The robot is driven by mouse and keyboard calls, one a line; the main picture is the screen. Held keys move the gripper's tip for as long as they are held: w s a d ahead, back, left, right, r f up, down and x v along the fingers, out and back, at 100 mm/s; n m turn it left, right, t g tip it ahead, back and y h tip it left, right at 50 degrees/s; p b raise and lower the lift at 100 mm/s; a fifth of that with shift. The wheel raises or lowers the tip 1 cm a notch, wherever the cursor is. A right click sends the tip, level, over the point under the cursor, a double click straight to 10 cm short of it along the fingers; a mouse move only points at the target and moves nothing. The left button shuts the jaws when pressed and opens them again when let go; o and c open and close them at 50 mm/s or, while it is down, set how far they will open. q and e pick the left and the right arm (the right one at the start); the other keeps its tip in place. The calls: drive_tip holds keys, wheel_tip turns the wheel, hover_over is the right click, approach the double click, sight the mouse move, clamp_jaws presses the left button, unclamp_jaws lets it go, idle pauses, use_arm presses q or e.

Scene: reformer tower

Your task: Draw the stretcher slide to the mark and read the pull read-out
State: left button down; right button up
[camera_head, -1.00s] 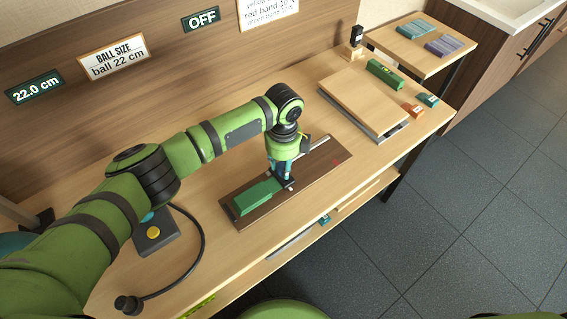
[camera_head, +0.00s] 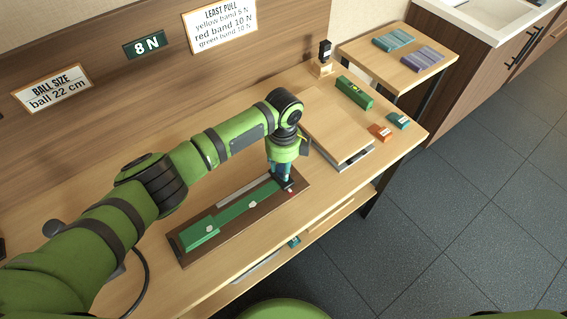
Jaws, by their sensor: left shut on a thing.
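The stretcher (camera_head: 179,243) is a dark brown board lying on the wooden bench. A green band (camera_head: 238,210) runs along it from a green block (camera_head: 198,234) at its left end to the slide under my left gripper. My left gripper (camera_head: 284,183) points down and is shut on the slide at the right end, beside a small red mark (camera_head: 291,194). The fingers mostly hide the slide, so its exact alignment with the mark is unclear. The pull read-out (camera_head: 145,44) on the wall panel shows "8 N". My right gripper is not in view.
The ball size placard (camera_head: 52,89) says 22 cm. A raised wooden plate (camera_head: 325,122), a green level (camera_head: 354,92) and small blocks (camera_head: 380,132) stand right of the stretcher.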

use_arm(q)
drive_tip(key=shift+s+d, duration=0.15)
drive_tip(key=shift+d, duration=0.3)
drive_tip(key=c, duration=0.9)
unclamp_jaws()
drive_tip(key=shift+o, duration=0.2)
drive_tip(key=shift+a+r, duration=0.1)
wheel_tip(320, 180, up, 12)
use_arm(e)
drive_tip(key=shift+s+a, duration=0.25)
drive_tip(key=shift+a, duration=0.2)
